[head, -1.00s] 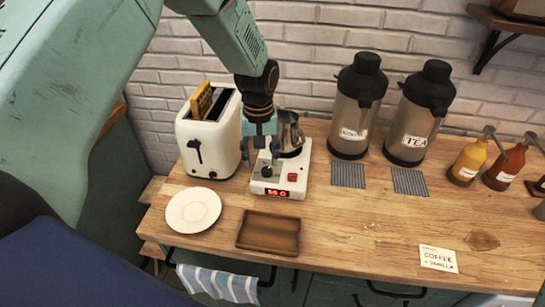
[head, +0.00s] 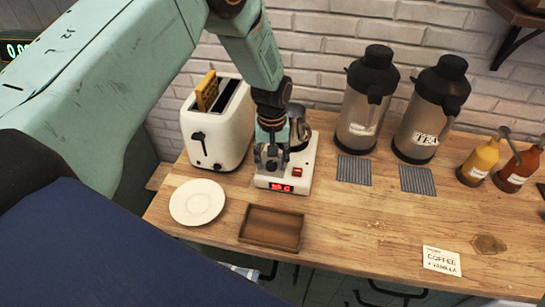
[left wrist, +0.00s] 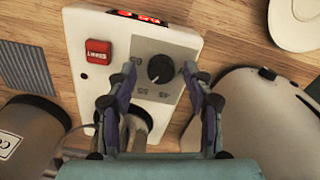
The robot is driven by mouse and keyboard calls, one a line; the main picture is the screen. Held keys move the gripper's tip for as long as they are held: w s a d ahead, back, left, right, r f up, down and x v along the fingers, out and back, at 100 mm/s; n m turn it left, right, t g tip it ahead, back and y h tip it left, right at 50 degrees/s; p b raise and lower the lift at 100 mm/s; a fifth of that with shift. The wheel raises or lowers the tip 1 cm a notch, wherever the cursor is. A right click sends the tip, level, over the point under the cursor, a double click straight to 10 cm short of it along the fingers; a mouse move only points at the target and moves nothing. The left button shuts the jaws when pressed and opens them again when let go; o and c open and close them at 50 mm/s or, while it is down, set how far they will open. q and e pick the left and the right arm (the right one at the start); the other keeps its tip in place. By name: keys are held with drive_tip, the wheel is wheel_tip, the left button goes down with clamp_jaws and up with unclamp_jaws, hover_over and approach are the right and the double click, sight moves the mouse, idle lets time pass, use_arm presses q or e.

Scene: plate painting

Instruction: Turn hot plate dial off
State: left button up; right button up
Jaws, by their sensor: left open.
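The white hot plate (head: 302,172) stands on the wooden counter with a lit red display (head: 281,187) and a red switch (head: 297,171). In the left wrist view its black round dial (left wrist: 160,69) sits on a grey panel (left wrist: 165,47) with printed marks. My left gripper (head: 270,165) is over the dial's side of the hot plate and hides the dial in the head view. In the left wrist view my left gripper (left wrist: 160,72) is open, with one finger on each side of the dial; I cannot tell whether they touch it. My right gripper is not in view.
A metal pitcher (head: 299,130) stands on the hot plate behind my gripper. A white toaster (head: 215,130) is close on the left. A plate (head: 197,202) and brown tray (head: 270,228) lie in front. Two dispensers (head: 368,95) stand to the right.

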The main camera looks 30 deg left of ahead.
use_arm(q)
drive_tip(key=shift+w+a+f, duration=0.1)
drive_tip(key=shift+a+f, duration=0.05)
drive_tip(key=shift+f, duration=0.1)
drive_tip(key=shift+s+r, duration=0.3)
drive_tip(key=shift+s, duration=0.05)
drive_tip(key=shift+c, duration=1)
drive_tip(key=shift+d, duration=0.2)
drive_tip(key=shift+c, duration=0.8)
drive_tip(key=shift+w+a+f, duration=0.15)
drive_tip(key=shift+w+f, duration=0.05)
drive_tip(key=shift+w, duration=0.1)
drive_tip(key=c, duration=0.4)
clamp_jaws()
